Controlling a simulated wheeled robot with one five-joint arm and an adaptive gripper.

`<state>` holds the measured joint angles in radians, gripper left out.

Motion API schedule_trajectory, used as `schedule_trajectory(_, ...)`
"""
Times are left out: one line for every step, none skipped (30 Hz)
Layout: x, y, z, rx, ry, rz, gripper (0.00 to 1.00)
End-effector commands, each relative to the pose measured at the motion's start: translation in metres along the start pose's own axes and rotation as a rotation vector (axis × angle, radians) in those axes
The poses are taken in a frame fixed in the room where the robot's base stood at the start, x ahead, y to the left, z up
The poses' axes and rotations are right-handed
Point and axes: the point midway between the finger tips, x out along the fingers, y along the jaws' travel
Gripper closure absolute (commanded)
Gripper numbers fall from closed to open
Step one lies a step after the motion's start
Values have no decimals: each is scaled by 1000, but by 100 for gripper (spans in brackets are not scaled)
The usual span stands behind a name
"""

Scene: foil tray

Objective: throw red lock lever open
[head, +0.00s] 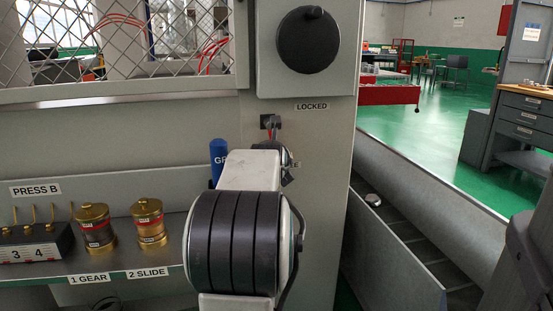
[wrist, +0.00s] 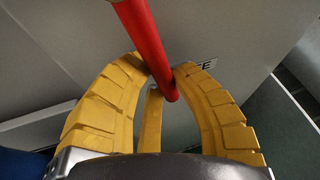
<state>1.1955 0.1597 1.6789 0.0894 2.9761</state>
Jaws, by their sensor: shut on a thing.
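The red lock lever (wrist: 148,38) runs down from the top of the wrist view, and its lower end lies between the yellow fingers of my gripper (wrist: 162,74). The fingers are shut on it from both sides. In the head view only a red sliver of the lever (head: 269,134) shows below its dark pivot; my arm hides the rest and most of the gripper. A LOCKED label (head: 312,106) is right of and above the pivot. A second label (head: 296,163), ending in E, is lower and partly hidden; it also shows beside the lever in the wrist view (wrist: 206,64).
A black round knob (head: 306,40) is on the panel above the lever. A blue part (head: 218,158) stands left of my arm. Brass cylinders (head: 95,228) and a numbered black block (head: 35,243) sit on the shelf at left. A chute (head: 400,225) slopes at right.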

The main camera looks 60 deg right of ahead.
Motion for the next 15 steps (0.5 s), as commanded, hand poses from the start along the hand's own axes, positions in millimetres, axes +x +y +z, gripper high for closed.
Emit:
schedule_trajectory(1, 2, -2, -5, 6, 4, 100)
schedule_trajectory(1, 2, -2, -5, 6, 4, 100)
schedule_trajectory(1, 2, -2, -5, 5, 4, 100)
schedule_trajectory(1, 2, -2, -5, 5, 4, 100)
schedule_trajectory(1, 2, -2, -5, 5, 4, 100)
schedule_trajectory(1, 2, -2, -5, 5, 4, 75)
schedule_trajectory(1, 2, -2, -5, 5, 4, 72)
schedule_trajectory(1, 2, -2, -5, 4, 4, 70)
schedule_trajectory(1, 2, -1, -4, 4, 3, 66)
schedule_trajectory(0, 2, -1, -4, 3, 3, 63)
schedule_trajectory(0, 2, -1, -4, 3, 3, 61)
schedule_trajectory(0, 1, -1, -4, 2, 2, 57)
schedule_trajectory(0, 1, 0, -4, 2, 2, 54)
schedule_trajectory(0, 1, 0, -3, 1, 2, 52)
schedule_trajectory(0, 1, 0, -3, 1, 2, 50)
